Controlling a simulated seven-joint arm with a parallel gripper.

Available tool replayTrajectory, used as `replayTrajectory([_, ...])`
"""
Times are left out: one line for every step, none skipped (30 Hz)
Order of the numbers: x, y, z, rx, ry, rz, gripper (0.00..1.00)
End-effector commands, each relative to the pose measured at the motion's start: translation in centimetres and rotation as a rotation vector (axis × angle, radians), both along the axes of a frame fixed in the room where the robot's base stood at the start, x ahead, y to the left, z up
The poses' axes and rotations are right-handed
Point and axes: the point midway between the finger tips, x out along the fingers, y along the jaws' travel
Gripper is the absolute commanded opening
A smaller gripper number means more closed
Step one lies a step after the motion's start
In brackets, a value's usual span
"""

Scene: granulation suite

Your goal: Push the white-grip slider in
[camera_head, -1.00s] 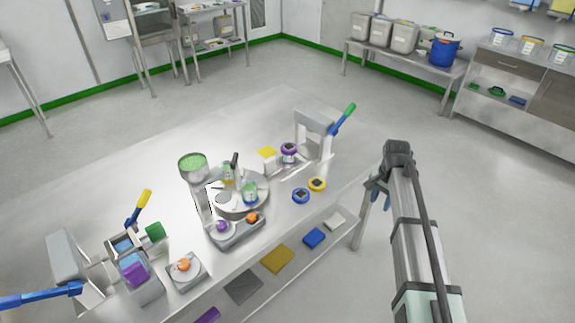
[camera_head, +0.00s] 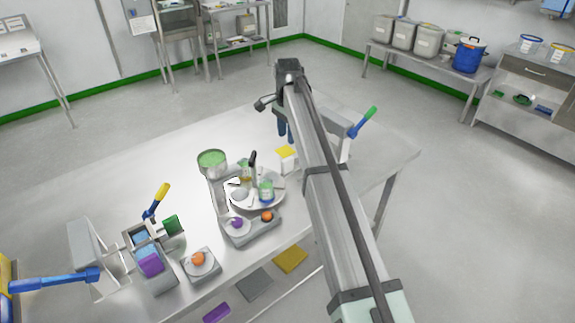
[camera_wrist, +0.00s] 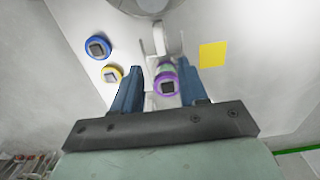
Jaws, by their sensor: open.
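A pale slider with a white grip (camera_wrist: 159,40) shows in the wrist view, just beyond a purple-ringed cup (camera_wrist: 166,80) with a dark square centre. My gripper (camera_wrist: 163,84) is open, its two blue fingers either side of the cup in the picture. Whether they touch it, and their height above it, I cannot tell. In the head view my gripper (camera_head: 285,136) points down beside the press (camera_head: 338,122) with the green-and-blue lever. My arm hides the slider and cup there.
A yellow-topped white box (camera_head: 286,158) stands close to my gripper. A turntable (camera_head: 272,201) with bottles and a green-filled hopper (camera_head: 212,160) lie to the left. Blue (camera_wrist: 97,47) and yellow (camera_wrist: 112,75) ringed parts rest on the table nearby.

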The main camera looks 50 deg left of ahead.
Motion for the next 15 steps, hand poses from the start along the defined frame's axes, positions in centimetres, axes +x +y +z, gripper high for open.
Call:
replayTrajectory([-0.1,0.0,-0.4,-0.001,0.001,0.000,0.43])
replayTrajectory([0.0,-0.1,-0.7,-0.001,0.001,0.000,0.43])
replayTrajectory([0.0,-0.1,-1.2,-0.001,0.001,0.000,0.43])
replayTrajectory([0.0,-0.1,-1.6,-0.001,0.001,0.000,0.43])
replayTrajectory([0.0,-0.1,-2.0,-0.001,0.001,0.000,0.43])
replayTrajectory([0.0,-0.2,-2.7,-0.001,0.001,0.000,0.43])
replayTrajectory([0.0,-0.1,-3.3,-0.002,0.001,0.000,0.43])
replayTrajectory([0.0,-0.2,-3.8,-0.002,0.001,0.000,0.43])
replayTrajectory([0.0,-0.2,-4.5,-0.002,0.001,0.000,0.43])
replayTrajectory([0.0,-0.2,-5.0,-0.001,0.001,0.000,0.43])
replayTrajectory([0.0,-0.2,-5.6,-0.001,0.001,0.001,0.43])
replayTrajectory([0.0,-0.1,-6.3,-0.002,0.001,0.001,0.43])
replayTrajectory([0.0,-0.2,-6.8,-0.002,0.001,0.001,0.43])
replayTrajectory([0.0,-0.2,-7.3,-0.002,0.001,0.001,0.43])
replayTrajectory([0.0,-0.2,-8.0,-0.001,0.001,0.001,0.43])
